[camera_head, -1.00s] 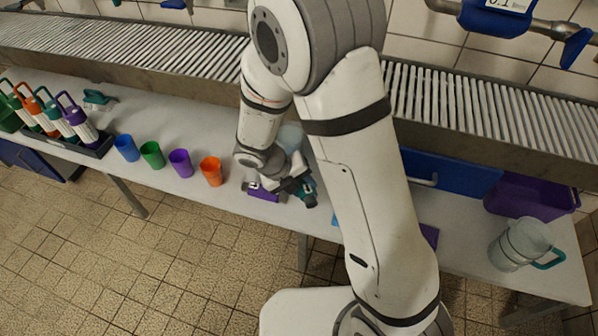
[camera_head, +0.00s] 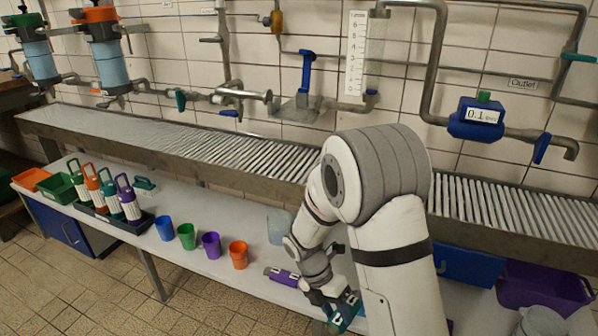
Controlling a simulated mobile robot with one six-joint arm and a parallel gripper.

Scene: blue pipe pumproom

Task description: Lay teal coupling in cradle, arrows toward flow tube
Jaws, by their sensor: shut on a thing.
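My gripper (camera_head: 328,298) is low over the front of the white table, partly beside my own arm. It is shut on the teal coupling (camera_head: 347,314), a short dark-teal piece at the picture's bottom edge. Any arrows on it are too small to read. A grey bracket (camera_head: 298,108), which looks like the cradle, sits in a gap of the wall pipe under a blue lever (camera_head: 306,70). To its right a clear tube with a white numbered scale (camera_head: 356,55) stands upright, apparently the flow tube. The coupling is well below and apart from the bracket.
A roller conveyor (camera_head: 190,142) runs between the table and the wall pipes. A purple piece (camera_head: 282,277) lies left of my gripper. Blue, green, purple and orange cups (camera_head: 238,254) stand in a row. Several handled bottles (camera_head: 130,203) stand in a rack. A purple bin (camera_head: 540,288) is at right.

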